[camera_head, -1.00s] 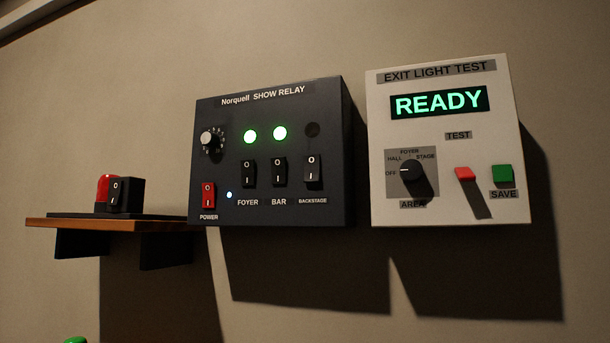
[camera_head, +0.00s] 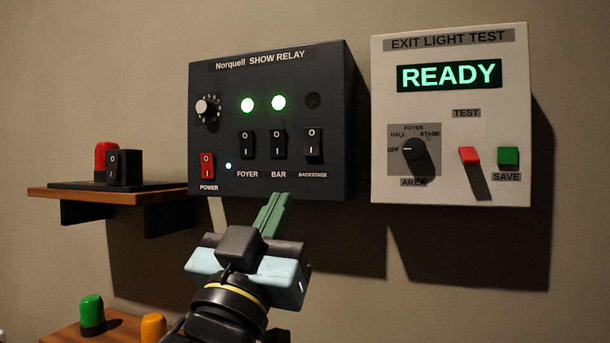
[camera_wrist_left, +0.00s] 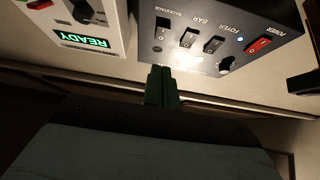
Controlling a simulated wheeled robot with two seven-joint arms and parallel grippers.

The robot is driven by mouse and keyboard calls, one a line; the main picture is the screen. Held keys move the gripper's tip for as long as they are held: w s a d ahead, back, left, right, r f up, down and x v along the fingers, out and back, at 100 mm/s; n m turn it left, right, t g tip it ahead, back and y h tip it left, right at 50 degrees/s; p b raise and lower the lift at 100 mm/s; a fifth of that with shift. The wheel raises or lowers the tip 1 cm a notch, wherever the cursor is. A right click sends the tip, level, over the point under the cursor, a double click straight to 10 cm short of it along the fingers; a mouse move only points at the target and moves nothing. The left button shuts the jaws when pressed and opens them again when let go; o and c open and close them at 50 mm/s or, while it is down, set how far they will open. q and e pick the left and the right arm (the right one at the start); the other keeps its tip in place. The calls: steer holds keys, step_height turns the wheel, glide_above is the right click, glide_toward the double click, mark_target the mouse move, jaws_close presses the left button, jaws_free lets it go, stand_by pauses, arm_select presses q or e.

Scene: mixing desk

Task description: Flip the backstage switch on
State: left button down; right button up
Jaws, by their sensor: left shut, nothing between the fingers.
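The dark Norquell Show Relay box (camera_head: 230,110) is on the wall. Its backstage switch (camera_head: 313,142) is a black rocker at the right end of the row; the round lamp above it is dark. The foyer switch (camera_head: 247,144) and bar switch (camera_head: 279,144) have green lit lamps above them. The backstage switch also shows in the left wrist view (camera_wrist_left: 162,27). My left gripper (camera_head: 275,203) is shut and empty, with its green fingers just below the box, under the bar switch and apart from the switches. My right gripper is not in view.
A white Exit Light Test panel (camera_head: 450,125) reading READY hangs close to the right. A shelf (camera_head: 60,193) with a black switch block and red lamp is at left. A lower shelf (camera_head: 100,335) holds green and orange knobs. The wall below the boxes is clear.

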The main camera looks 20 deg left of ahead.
arm_select(q)
steer(key=shift+s+r, duration=0.4)
steer(key=p, duration=0.4)
glide_toward(311, 145)
step_height(311, 145, up, 4)
steer(key=w, duration=0.3)
steer(key=shift+w+d+f, duration=0.1)
steer(key=shift+f, duration=0.05)
steer(key=shift+w+f, duration=0.15)
steer(key=shift+w, duration=0.55)
